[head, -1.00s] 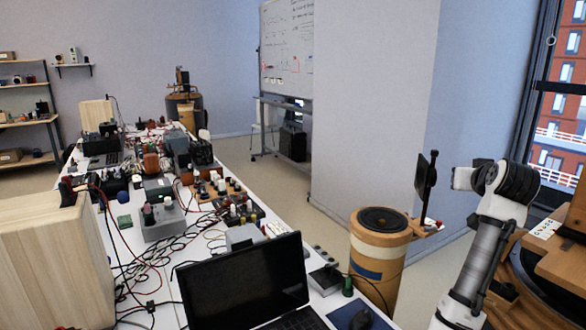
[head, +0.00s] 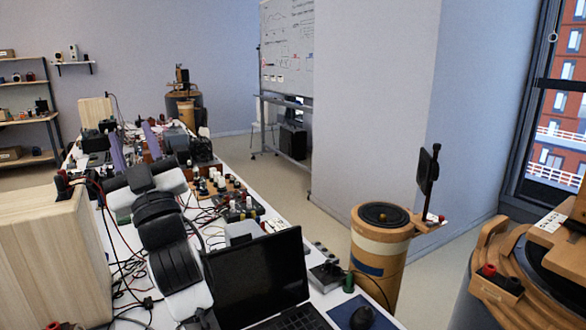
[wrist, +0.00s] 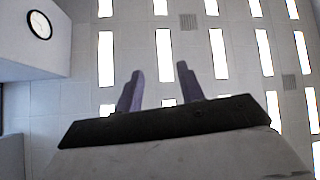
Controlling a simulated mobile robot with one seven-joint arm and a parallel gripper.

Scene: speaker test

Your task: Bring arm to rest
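My arm (head: 168,240) rises in front of the cluttered table on the left side of the head view. My gripper (head: 131,133) is at its upper end, with two purple fingers pointing up and spread apart. In the wrist view my gripper (wrist: 160,69) is open, with nothing between the fingers and the ceiling lights behind them. The arm hides part of the table and the devices on it. I cannot tell from these views how high the gripper is above the table.
A long white table (head: 120,220) carries several electrical devices and loose cables. A wooden box (head: 45,250) stands left of my arm, and a black laptop (head: 255,280) to its right. Wooden cylindrical speakers (head: 380,250) stand on the floor at right. A wall clock (wrist: 39,24) shows in the wrist view.

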